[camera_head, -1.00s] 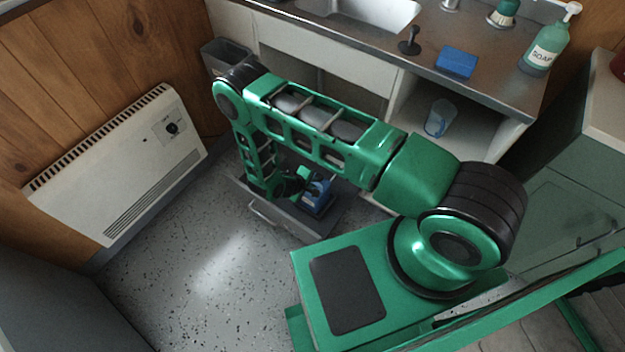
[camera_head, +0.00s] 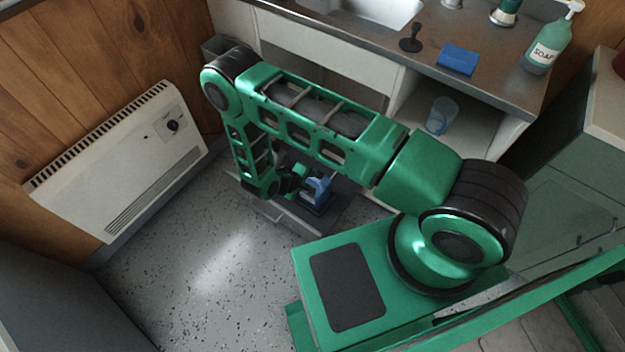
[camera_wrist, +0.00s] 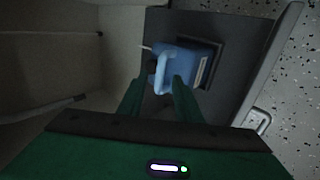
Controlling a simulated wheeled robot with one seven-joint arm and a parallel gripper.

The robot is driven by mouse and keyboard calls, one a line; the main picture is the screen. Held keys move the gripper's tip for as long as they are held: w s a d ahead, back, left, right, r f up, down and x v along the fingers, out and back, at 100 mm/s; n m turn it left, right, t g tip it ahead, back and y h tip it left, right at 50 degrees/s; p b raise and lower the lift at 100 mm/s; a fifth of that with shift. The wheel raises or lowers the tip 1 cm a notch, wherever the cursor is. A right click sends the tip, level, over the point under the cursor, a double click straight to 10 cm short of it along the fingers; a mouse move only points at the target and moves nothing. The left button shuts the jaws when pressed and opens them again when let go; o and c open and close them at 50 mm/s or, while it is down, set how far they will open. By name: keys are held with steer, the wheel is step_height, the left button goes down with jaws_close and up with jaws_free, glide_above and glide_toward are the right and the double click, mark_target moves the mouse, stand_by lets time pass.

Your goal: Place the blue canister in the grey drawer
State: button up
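The blue canister (camera_head: 319,189) is inside the outline of the pulled-out grey drawer (camera_head: 287,219), low under the counter. In the wrist view the canister (camera_wrist: 184,64) shows its handle, a pale label and a thin spout, and it overlaps a dark square on the drawer floor. The drawer's front wall (camera_wrist: 268,62) is to its right. My gripper (camera_wrist: 160,84) points at the canister. Its two green fingers are apart, one on each side of the handle, with what looks like a gap. In the head view my gripper (camera_head: 291,181) is beside the canister, partly hidden by my arm.
The counter above holds a blue box (camera_head: 457,59), a soap bottle (camera_head: 548,47) and a black stamp-like object (camera_head: 411,40). A clear cup (camera_head: 441,116) stands on the shelf below. A white heater (camera_head: 120,165) is on the left wall. The speckled floor before the drawer is clear.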

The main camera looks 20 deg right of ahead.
steer(key=v, duration=0.8)
steer(key=d+r+m+g, duration=0.1)
steer(key=d+r+m, duration=0.2)
steer(key=d+r, duration=0.6)
steer(key=d+r+m+g+y, duration=0.15)
steer(key=d+r, duration=0.25)
steer(key=r, duration=0.9)
steer(key=d+r+m+g+h, duration=0.15)
steer(key=d+r+m, duration=0.25)
steer(key=d+r, duration=0.5)
steer(key=s+d+r+m+g+y, duration=0.1)
steer(key=s+d+r+m+y, duration=0.25)
steer(key=s+r, duration=1)
steer(key=s+r+m+y, duration=0.1)
steer(key=s+r+y, duration=0.2)
steer(key=s+r, duration=0.4)
steer(key=s, duration=0.6)
steer(key=shift+d+m+t, duration=0.15)
steer(key=shift+m+t, duration=0.15)
steer(key=shift+r, duration=0.15)
